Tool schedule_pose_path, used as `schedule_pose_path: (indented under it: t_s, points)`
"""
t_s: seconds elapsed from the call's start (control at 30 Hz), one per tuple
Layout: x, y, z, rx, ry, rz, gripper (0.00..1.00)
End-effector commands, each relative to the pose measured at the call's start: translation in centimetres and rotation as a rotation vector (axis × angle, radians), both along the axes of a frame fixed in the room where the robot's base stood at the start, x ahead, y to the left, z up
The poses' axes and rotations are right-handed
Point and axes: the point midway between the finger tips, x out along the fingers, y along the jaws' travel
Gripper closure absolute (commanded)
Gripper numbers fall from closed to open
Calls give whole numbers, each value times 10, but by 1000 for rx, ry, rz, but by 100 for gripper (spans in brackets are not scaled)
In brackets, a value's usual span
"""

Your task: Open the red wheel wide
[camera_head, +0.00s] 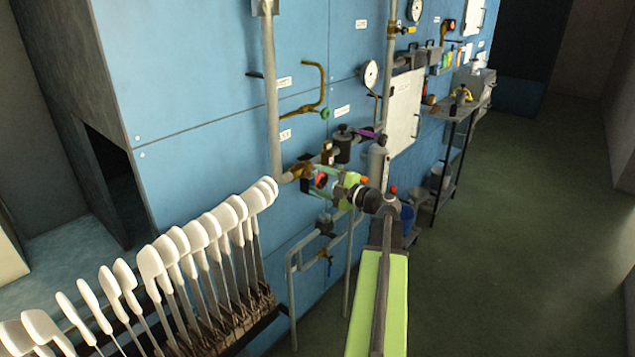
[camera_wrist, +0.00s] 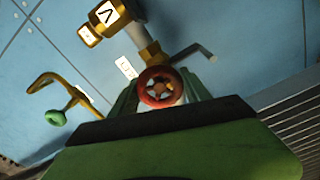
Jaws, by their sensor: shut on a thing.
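The red wheel (camera_wrist: 161,87) is a small spoked handwheel on a valve at the blue wall, seen in the middle of the wrist view. In the head view the red wheel (camera_head: 321,180) shows beside the end of my green arm, partly covered by it. My gripper (camera_wrist: 160,96) has its green fingers on either side of the wheel and is shut on it. In the head view my gripper (camera_head: 332,184) reaches the wheel from the right. The far side of the wheel and its stem are mostly hidden.
A brass pipe with a green wheel (camera_wrist: 55,118) is left of the red wheel. A thick grey pipe (camera_head: 270,95) runs down the blue wall. White sock boards (camera_head: 190,240) stand in a row at lower left. A shelf (camera_head: 455,112) stands back right; the floor at right is clear.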

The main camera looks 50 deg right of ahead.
Motion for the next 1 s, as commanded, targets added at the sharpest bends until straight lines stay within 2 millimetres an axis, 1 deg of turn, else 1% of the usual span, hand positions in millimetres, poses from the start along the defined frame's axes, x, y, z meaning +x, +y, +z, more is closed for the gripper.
schedule_pose_path:
  t_s: [0.1,0.3,0.8,0.83,1.0]
  points:
    - [-1,1,-2,-55,0,3,86]
    - [-1,1,-2,-109,-5,3,86]
    - [-1,1,-2,-130,-7,3,85]
    - [-1,1,-2,-129,-7,3,44]
    - [-1,0,-1,-128,-8,1,23]
